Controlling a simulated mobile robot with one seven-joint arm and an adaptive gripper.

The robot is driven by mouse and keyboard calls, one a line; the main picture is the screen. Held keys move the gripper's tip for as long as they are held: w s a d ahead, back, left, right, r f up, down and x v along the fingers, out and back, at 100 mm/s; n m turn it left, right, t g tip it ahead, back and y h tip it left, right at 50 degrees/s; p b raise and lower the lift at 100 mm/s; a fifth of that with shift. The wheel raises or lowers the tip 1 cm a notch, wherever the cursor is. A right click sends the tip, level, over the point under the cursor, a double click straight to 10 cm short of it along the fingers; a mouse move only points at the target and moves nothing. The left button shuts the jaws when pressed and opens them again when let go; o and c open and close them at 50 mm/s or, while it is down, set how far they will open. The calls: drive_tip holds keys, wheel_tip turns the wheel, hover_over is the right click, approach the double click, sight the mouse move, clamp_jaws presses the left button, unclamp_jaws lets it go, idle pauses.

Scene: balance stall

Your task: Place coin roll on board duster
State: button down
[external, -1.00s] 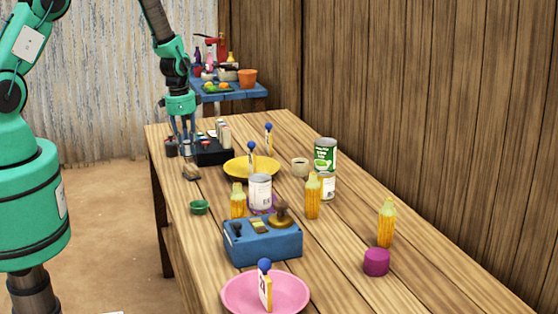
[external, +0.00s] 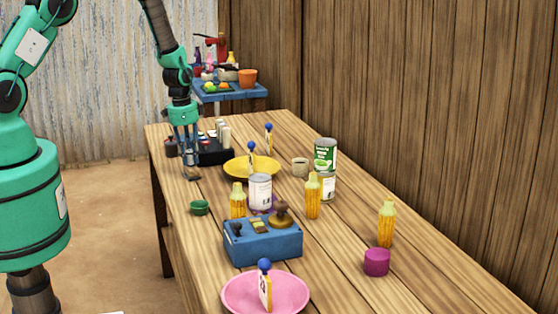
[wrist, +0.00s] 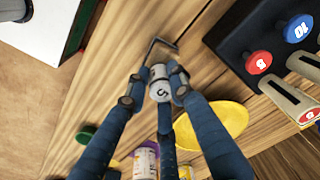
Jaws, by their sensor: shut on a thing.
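My gripper (external: 190,167) is shut on the coin roll (wrist: 160,90), a short pale cylinder with a dark mark on its end, seen in the wrist view between the fingertips (wrist: 157,82). In the external view the fingers hide the roll. The board duster (external: 193,178), a small brown block with a dark underside, lies near the table's left edge, right under the fingertips. In the wrist view a dark L-shaped edge (wrist: 162,43), seemingly the duster's, shows just beyond the roll. Whether the roll touches the duster cannot be told.
A black tray (external: 208,158) with upright pieces stands just behind the gripper. A yellow plate (external: 240,168) is to its right and a green bowl (external: 200,207) is nearer the camera.

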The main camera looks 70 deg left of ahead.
drive_tip(key=c, duration=1.5)
unclamp_jaws()
drive_tip(key=shift+f, duration=0.1)
drive_tip(key=shift+r, duration=0.2)
drive_tip(key=shift+s+r+p, duration=0.1)
drive_tip(key=shift+s+r, duration=0.05)
drive_tip(key=shift+r, duration=1.8)
drive_tip(key=shift+s+r+p, duration=0.1)
drive_tip(key=shift+s+r, duration=0.1)
drive_tip(key=shift+r, duration=1.8)
drive_tip(key=shift+s+r+p, duration=0.1)
drive_tip(key=shift+s+r, duration=0.05)
drive_tip(key=shift+r, duration=1.8)
